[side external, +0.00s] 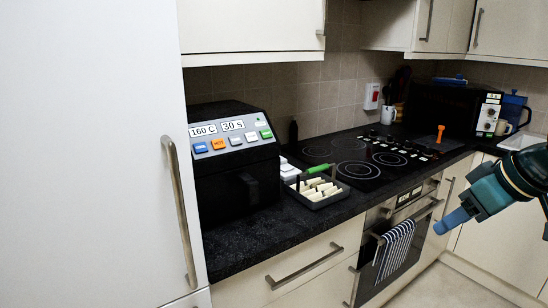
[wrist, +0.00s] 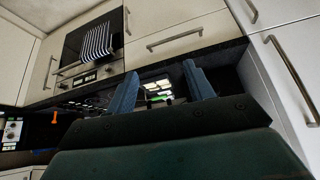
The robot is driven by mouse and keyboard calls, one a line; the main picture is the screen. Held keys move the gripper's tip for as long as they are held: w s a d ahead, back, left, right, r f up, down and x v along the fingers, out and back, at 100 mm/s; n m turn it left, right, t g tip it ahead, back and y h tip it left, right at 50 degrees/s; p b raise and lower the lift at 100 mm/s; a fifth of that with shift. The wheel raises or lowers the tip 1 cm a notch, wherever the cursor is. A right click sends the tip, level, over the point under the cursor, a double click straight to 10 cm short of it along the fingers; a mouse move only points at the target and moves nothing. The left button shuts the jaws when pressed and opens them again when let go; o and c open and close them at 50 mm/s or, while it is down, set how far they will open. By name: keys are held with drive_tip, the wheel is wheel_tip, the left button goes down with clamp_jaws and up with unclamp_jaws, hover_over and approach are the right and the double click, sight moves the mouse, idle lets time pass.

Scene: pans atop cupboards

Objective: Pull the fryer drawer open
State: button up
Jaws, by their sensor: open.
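The black fryer (side external: 235,160) stands on the counter beside the tall white cabinet in the side external view. Its sloped panel shows "160 C" and "30 s" above coloured buttons. The fryer drawer (side external: 222,193) looks closed, with a dark handle (side external: 247,186) on its front. My gripper (side external: 452,222) is at the far right, in front of the oven-side cupboards and well away from the fryer. In the wrist view my gripper (wrist: 161,82) has its two blue fingers apart, with nothing held between them. I cannot make out the fryer in the wrist view.
A dark tray (side external: 318,195) of pale sticks sits right of the fryer, with a green-handled tool (side external: 320,169) behind it. The hob (side external: 358,170) lies beyond. A striped towel (side external: 394,248) hangs on the oven. A tall cabinet handle (side external: 178,205) stands out left. The floor space in front is free.

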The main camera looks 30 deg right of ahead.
drive_tip(key=w+d+f+m+t+h, duration=0.2)
drive_tip(key=w+m+t+h, duration=0.3)
drive_tip(key=w, duration=1.8)
drive_tip(key=n+t+y, duration=0.6)
drive_tip(key=n+t, duration=0.1)
approach(249, 185)
drive_tip(key=shift+s+d+f, duration=0.35)
drive_tip(key=shift+d+f, duration=0.3)
drive_tip(key=shift+d, duration=0.05)
drive_tip(key=shift+w, duration=0.2)
drive_tip(key=shift+w, duration=6.7)
clamp_jaws()
